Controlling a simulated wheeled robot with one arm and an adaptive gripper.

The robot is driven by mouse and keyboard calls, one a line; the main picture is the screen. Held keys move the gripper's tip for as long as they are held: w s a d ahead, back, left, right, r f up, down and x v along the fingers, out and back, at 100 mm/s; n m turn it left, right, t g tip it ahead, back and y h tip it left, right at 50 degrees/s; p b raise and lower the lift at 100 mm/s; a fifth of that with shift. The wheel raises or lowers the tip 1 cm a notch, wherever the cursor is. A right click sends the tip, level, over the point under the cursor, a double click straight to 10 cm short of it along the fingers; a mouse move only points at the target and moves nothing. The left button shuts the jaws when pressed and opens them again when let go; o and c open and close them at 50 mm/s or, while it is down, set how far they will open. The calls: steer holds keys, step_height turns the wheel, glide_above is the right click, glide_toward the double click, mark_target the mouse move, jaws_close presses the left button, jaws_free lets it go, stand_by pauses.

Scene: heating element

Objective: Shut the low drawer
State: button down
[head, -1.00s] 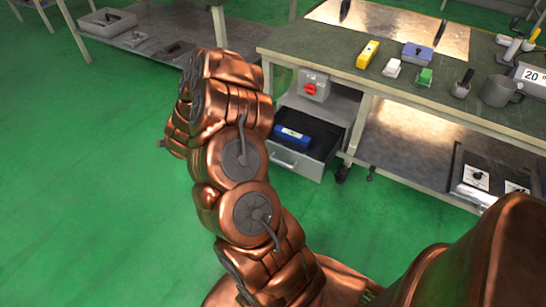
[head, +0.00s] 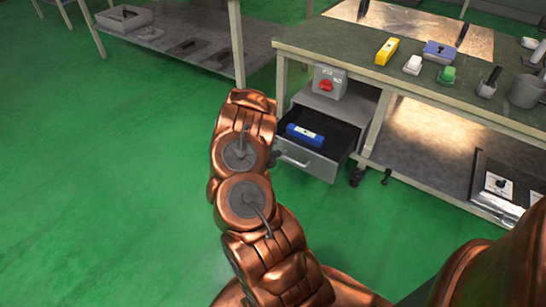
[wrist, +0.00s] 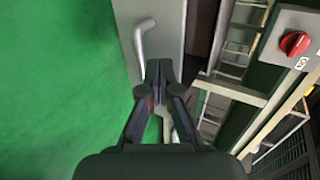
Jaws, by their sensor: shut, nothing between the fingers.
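The low drawer (head: 318,164) stands pulled out under the workbench, with a bar handle (head: 294,160) on its grey front. A blue box (head: 305,135) lies inside it. In the wrist view the drawer front (wrist: 164,30) and its handle (wrist: 143,45) lie just ahead of my gripper (wrist: 160,72). The gripper's fingers are together and empty, with their tips close to the front panel beside the handle. I cannot tell whether they touch it. In the head view my arm hides most of the gripper, to the left of the drawer.
A grey box with a red knob (head: 326,86) sits on the cabinet above the drawer. The workbench (head: 345,45) holds several small items, including a yellow block (head: 387,51). A bench leg and caster (head: 356,177) stand right of the drawer. Green floor (head: 110,180) is clear on the left.

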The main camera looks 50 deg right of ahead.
mark_target(290, 146)
steer(key=x, duration=0.2)
steer(key=r+b+x, duration=0.1)
steer(key=x, duration=0.4)
steer(key=shift+w+d+r, duration=0.1)
steer(key=shift+d, duration=0.8)
